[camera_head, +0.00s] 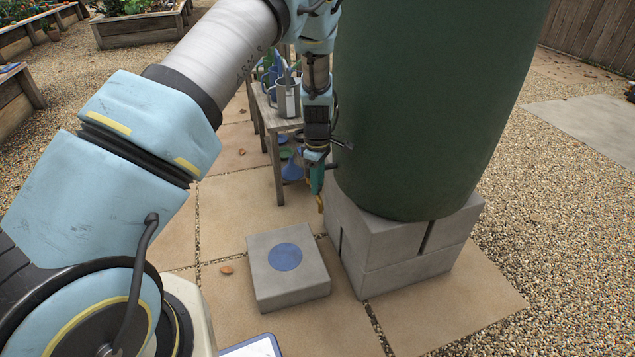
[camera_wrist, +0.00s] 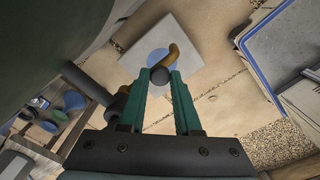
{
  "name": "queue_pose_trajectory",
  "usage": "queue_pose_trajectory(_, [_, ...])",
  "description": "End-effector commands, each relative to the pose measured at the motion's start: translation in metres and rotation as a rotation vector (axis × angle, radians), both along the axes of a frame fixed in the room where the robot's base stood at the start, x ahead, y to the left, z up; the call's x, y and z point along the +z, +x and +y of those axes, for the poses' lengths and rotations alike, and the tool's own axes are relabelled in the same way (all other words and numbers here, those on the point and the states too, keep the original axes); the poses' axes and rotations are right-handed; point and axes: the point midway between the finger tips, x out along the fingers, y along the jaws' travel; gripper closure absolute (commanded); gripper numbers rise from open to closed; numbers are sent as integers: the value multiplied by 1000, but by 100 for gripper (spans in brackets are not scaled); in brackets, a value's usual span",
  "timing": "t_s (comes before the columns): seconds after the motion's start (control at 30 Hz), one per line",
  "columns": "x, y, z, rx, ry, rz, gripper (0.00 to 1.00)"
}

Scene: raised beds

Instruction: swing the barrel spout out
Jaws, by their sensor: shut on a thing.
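The dark green barrel (camera_head: 425,110) stands on grey concrete blocks (camera_head: 400,255); its side also fills the upper left of the wrist view (camera_wrist: 45,40). My gripper (camera_head: 317,187) hangs close to the left of the barrel, pointing down. In the wrist view its teal fingers (camera_wrist: 159,82) are shut on the barrel spout, whose dark round end (camera_wrist: 160,76) sits between the fingertips. The spout's brass curved tip (camera_wrist: 173,54) extends beyond them and shows below the fingers in the head view (camera_head: 320,204). A dark pipe (camera_wrist: 85,84) comes from the barrel side; its join to the spout is partly hidden.
A low concrete slab (camera_head: 305,285) with a blue disc (camera_head: 287,257) lies on the paving below and in front of the gripper. A wooden bench (camera_head: 275,122) with watering cans (camera_head: 287,97) stands behind. Open paving lies left of the slab.

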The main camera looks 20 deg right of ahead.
Motion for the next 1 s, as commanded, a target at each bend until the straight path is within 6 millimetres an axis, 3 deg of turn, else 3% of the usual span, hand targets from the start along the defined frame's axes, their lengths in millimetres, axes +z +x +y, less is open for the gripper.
queue_pose_trajectory(1.0, [1,0,2,-26,0,0,100])
